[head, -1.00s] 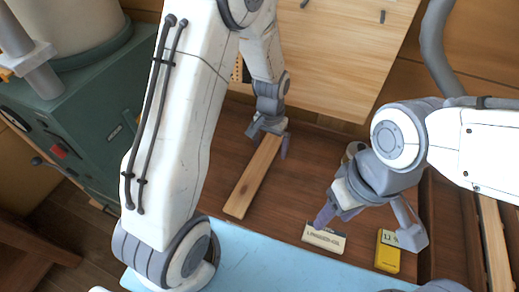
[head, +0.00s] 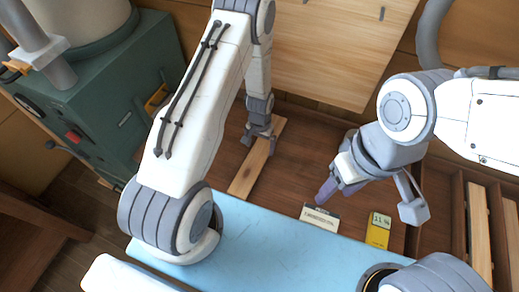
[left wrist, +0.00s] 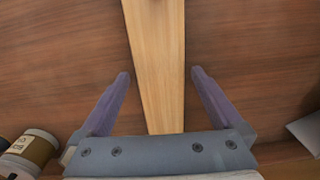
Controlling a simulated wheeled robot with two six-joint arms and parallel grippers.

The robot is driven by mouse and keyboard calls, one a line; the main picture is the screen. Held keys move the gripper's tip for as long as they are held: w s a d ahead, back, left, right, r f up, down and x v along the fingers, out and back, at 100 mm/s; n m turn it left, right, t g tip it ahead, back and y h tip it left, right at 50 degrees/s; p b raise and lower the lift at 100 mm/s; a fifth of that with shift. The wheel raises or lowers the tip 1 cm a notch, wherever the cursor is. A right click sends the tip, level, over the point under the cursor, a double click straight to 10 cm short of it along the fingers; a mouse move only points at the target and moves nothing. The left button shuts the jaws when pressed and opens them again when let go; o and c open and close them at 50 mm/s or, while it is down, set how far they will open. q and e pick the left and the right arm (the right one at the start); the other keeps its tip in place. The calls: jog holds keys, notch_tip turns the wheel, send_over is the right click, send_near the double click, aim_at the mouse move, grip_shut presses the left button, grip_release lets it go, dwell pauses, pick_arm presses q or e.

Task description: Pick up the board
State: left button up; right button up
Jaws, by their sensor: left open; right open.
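The board (head: 250,171) is a long, narrow, light wooden plank lying on the dark brown wooden surface, seen in the head view below the left arm. In the left wrist view the board (left wrist: 157,65) runs up the middle of the picture. My left gripper (head: 259,147) is open above the board. In the left wrist view its two purple fingers (left wrist: 160,78) are on either side of the board, apart from it. My right gripper (head: 366,200) is open and empty, over the surface right of the board. The board's far part is partly hidden by the left gripper.
A small white labelled card (head: 320,218) and a yellow device with a display (head: 378,231) lie near the front. Jars (left wrist: 37,147) show at lower left in the left wrist view. A green machine (head: 112,95) stands left. Wooden strips (head: 479,235) lie in a rack at right.

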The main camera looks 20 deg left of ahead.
pick_arm(q)
jog(key=shift+f, duration=1.15)
jog(key=c, duration=1.3)
jog(key=shift+c, duration=0.3)
jog(key=shift+r, duration=0.15)
